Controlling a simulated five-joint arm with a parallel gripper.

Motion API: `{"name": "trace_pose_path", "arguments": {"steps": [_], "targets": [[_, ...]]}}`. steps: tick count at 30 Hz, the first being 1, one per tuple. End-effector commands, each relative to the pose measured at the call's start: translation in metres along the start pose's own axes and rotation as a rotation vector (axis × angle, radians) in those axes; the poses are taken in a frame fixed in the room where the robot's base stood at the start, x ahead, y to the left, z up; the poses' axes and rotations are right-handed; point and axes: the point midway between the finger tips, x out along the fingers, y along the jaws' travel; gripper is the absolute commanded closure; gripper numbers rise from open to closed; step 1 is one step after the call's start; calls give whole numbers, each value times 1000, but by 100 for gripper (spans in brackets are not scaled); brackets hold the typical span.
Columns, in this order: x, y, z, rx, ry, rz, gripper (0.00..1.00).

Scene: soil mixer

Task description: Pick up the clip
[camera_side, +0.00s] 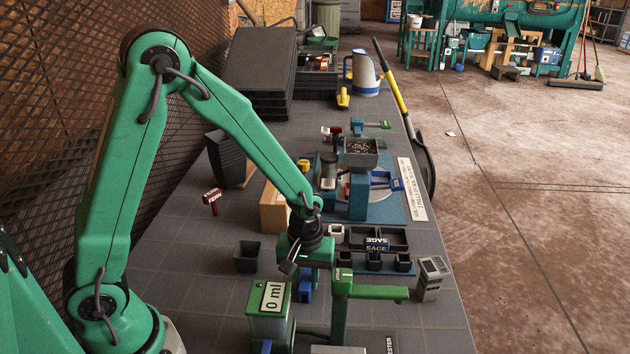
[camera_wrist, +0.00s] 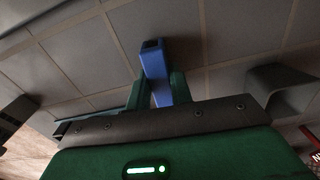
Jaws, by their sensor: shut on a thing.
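The clip (camera_wrist: 153,62) is a blue piece in the wrist view, held between the two fingers of my gripper (camera_wrist: 157,90). The fingers are shut on it, and its far end sticks out past them toward the grey tiled tabletop. In the side view my gripper (camera_side: 306,268) is low over the table, and the blue clip (camera_side: 306,288) shows just below it. The fingers hide part of the clip. I cannot tell whether the clip touches the table.
A black pot (camera_side: 246,257) stands left of my gripper. A "0 ml" container (camera_side: 268,322) and a green-armed stand (camera_side: 342,305) are close in front. A black tray marked SAGE (camera_side: 378,240) and a grey block (camera_side: 432,278) are to the right.

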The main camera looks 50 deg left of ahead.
Motion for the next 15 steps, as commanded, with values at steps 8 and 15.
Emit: {"name": "trace_pose_path", "arguments": {"steps": [8,15], "targets": [[-20,1,-1,0,3,3,100],[-52,0,0,0,3,3,100]]}}
